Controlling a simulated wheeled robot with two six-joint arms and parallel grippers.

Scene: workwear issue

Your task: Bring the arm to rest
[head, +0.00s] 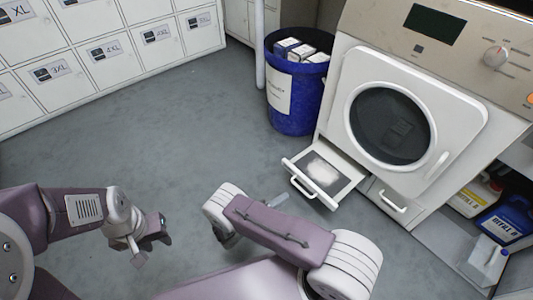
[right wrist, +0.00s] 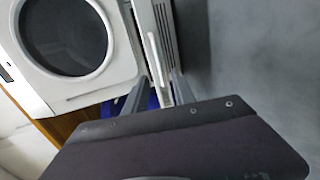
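My left gripper (head: 152,242) hangs over the floor at the lower left of the head view, empty, with its fingers apart. My right gripper (head: 278,201) is mostly hidden behind my own right arm; a grey finger sticks out toward the machine. In the right wrist view its two fingers (right wrist: 157,96) stand apart. A white bar-like edge, seemingly the drawer front, shows beyond and between them; I see no grip on it. The white machine (head: 345,120) has its round door shut. Its low drawer (head: 297,165) is pulled out, with whitish fluff or powder inside.
A blue bin (head: 298,122) holding several boxes stands left of the machine. Labelled white lockers (head: 110,50) line the back left. Bottles, including a blue one (head: 508,218), sit on a low shelf at right. The grey floor (head: 150,130) in the middle is clear.

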